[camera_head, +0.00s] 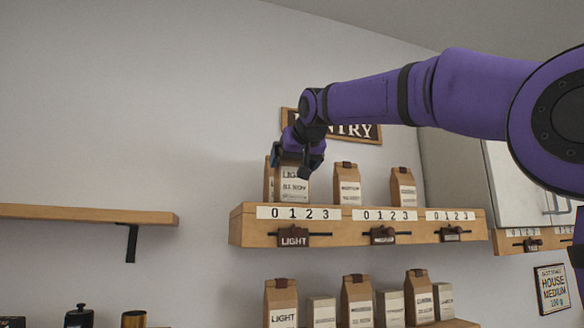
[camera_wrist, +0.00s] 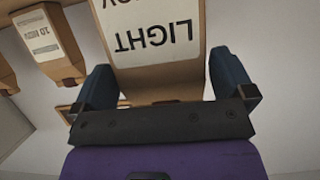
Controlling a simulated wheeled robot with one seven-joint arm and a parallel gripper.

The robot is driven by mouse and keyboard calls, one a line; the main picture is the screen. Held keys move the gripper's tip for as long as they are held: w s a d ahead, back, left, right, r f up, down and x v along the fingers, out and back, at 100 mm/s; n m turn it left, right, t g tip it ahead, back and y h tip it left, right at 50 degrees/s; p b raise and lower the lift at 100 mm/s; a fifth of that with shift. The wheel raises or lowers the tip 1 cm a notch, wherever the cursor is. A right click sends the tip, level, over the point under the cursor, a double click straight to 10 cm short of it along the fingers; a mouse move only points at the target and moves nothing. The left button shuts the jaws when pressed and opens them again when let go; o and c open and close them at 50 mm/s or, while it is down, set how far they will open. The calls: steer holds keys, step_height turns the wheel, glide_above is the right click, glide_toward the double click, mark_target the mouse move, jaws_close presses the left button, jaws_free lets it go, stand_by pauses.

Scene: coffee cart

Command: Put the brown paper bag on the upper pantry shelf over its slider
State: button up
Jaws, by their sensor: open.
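A brown paper bag (camera_head: 293,188) with a white LIGHT label stands upright at the left end of the upper pantry shelf (camera_head: 240,228), above the dark LIGHT slider (camera_head: 293,236). My gripper (camera_head: 291,166) is open at the top of this bag, with its fingers pointing down. In the wrist view the LIGHT bag (camera_wrist: 157,72) lies between the two spread fingers, its label upside down. The bag's top is partly hidden by the gripper in the head view. Whether a finger touches it, I cannot tell.
Another brown bag (camera_head: 268,182) shows just left of the LIGHT bag. Two more bags (camera_head: 347,186) (camera_head: 403,188) stand farther right on the shelf. Several bags (camera_head: 281,303) stand below. A PANTRY sign (camera_head: 366,131) hangs behind. A bare wooden shelf (camera_head: 85,214) is at left.

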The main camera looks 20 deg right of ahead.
steer(key=v, duration=0.9)
steer(key=shift+s+r, duration=0.15)
steer(key=shift+s, duration=0.25)
steer(key=s+d+f+g, duration=0.2)
steer(key=s+f, duration=0.6)
steer(key=f, duration=0.7)
steer(key=s+d+f+g, duration=0.2)
steer(key=s+f, duration=0.7)
steer(key=f, duration=0.6)
steer(key=s+d+f+g, duration=0.3)
steer(key=s+f, duration=0.6)
steer(key=f, duration=0.6)
steer(key=shift+s+f+g, duration=0.2)
steer(key=shift+s+g, duration=0.05)
steer(key=shift+g, duration=0.45)
